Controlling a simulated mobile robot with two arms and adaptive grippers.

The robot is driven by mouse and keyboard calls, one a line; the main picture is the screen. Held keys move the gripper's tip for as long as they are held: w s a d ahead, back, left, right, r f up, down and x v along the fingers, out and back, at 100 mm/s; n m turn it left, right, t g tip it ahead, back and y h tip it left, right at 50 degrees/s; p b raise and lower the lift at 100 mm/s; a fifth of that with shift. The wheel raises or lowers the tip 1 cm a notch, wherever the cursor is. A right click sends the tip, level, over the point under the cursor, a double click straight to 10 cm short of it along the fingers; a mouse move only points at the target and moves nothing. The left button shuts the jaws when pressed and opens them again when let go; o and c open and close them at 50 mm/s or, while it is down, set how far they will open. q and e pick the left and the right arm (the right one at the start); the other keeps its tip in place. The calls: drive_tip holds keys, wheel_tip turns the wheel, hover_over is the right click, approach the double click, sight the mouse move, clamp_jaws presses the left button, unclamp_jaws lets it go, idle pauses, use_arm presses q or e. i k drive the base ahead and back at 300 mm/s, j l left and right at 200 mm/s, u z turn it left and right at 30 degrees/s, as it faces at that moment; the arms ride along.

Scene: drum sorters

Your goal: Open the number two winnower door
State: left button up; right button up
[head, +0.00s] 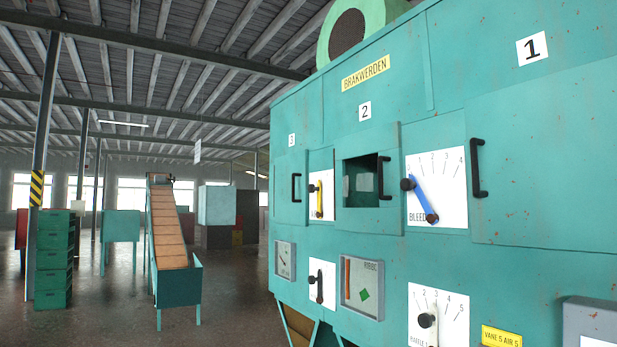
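The teal machine (440,110) labelled BRAKWERDEN fills the right side of the head view. A white plate with the number 2 (365,111) sits on its front. Below this plate is the number two door area (367,138), with a dark rectangular opening or window (360,184) and a black upright handle (384,178) at its right side. I cannot tell whether the door is ajar or has a window in it. Neither of my grippers shows.
A door with a black handle (477,167) lies under number 1 (533,48); another (296,187) lies under number 3 (292,140). Between are dials, one with a blue pointer (422,197). Left are green crates (54,262), a conveyor (168,226) and open floor.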

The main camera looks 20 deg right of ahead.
sight(384, 140)
drive_tip(key=i+j, duration=0.1)
drive_tip(key=i, duration=0.45)
drive_tip(key=i+j, duration=0.15)
drive_tip(key=i, duration=0.4)
drive_tip(key=i+j, duration=0.1)
drive_tip(key=i, duration=0.4)
